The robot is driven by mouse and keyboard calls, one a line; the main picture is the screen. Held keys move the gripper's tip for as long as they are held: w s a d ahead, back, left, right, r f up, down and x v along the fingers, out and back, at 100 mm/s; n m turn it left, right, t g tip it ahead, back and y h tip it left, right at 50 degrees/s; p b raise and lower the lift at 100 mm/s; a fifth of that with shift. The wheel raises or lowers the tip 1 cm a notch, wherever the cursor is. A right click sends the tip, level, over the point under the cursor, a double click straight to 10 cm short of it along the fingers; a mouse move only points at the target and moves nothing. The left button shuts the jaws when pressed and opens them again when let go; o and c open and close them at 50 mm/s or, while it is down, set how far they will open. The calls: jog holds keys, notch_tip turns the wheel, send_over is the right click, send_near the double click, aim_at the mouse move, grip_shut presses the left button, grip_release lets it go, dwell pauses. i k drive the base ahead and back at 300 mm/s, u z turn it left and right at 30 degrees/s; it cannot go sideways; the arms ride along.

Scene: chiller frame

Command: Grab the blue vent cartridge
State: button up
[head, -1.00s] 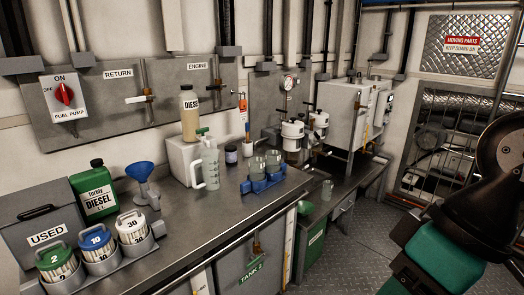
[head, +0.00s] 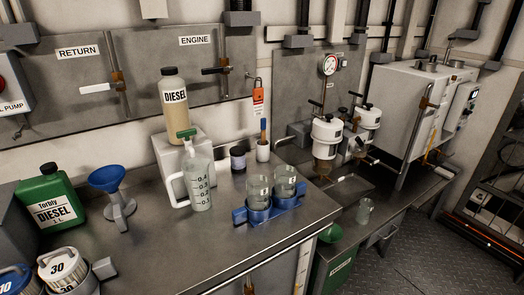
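A blue-topped cartridge marked 10 (head: 14,282) is at the bottom left corner of the head view, cut off by the frame edge. It stands beside a white-topped cartridge marked 30 (head: 62,268) on the steel bench (head: 150,262). No label in view reads "vent", so I cannot tell whether the blue-topped cartridge is the vent cartridge. My gripper is not in view.
A green Diesel can (head: 48,208), a blue funnel (head: 110,182) and a measuring jug (head: 197,180) stand on the bench. A blue holder (head: 240,216) carries two glass cups. Front bench space is clear.

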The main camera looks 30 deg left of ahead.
aim_at(237, 153)
jog(key=u, duration=0.15)
jog(key=i, duration=0.75)
jog(key=u, duration=1.15)
jog(key=i, duration=0.75)
jog(key=u, duration=0.85)
